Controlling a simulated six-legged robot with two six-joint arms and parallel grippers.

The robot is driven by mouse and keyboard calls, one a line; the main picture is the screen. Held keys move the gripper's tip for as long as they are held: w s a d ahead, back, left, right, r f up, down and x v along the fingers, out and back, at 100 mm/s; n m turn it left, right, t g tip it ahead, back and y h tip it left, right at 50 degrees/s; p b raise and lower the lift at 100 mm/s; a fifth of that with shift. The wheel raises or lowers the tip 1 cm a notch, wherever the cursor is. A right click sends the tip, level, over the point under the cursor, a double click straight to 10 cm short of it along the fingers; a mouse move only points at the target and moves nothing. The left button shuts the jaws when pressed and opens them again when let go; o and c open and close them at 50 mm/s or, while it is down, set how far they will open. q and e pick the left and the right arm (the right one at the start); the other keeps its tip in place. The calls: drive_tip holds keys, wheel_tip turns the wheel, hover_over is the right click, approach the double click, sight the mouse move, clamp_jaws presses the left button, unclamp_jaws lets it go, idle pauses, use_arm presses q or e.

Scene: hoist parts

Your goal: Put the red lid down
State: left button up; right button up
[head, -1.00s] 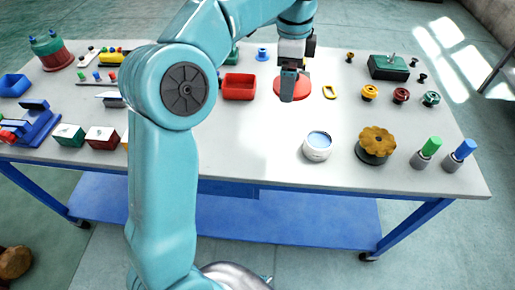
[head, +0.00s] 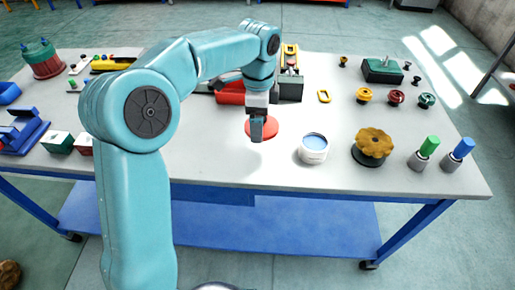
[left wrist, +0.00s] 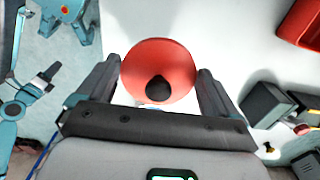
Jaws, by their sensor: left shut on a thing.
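The red lid (head: 268,128) is a round disc with a black knob. In the left wrist view the lid (left wrist: 160,65) sits between the two fingers of my left gripper (left wrist: 158,85), which meet its edge on both sides. In the head view the left gripper (head: 257,135) points down and covers part of the lid, left of the white pot. Whether the lid touches the table cannot be told. The white pot (head: 313,155) is open, with blue inside.
On the grey table (head: 225,165), a brown scalloped knob (head: 375,142) stands right of the pot. A red tray (head: 230,98) and a dark box (head: 291,88) stand behind the lid. A yellow ring (head: 324,97) lies farther right. The front table area left of the pot is clear.

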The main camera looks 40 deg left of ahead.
sight(258, 153)
use_arm(q)
wheel_tip(258, 153, down, 10)
drive_tip(key=shift+r+b, duration=0.2)
drive_tip(key=shift+b, duration=0.15)
drive_tip(key=shift+f, duration=0.2)
drive_tip(key=o, duration=0.7)
drive_tip(key=shift+r, duration=0.35)
wheel_tip(258, 153, up, 12)
drive_tip(key=shift+f+p, duration=0.1)
drive_tip(key=shift+p, duration=0.65)
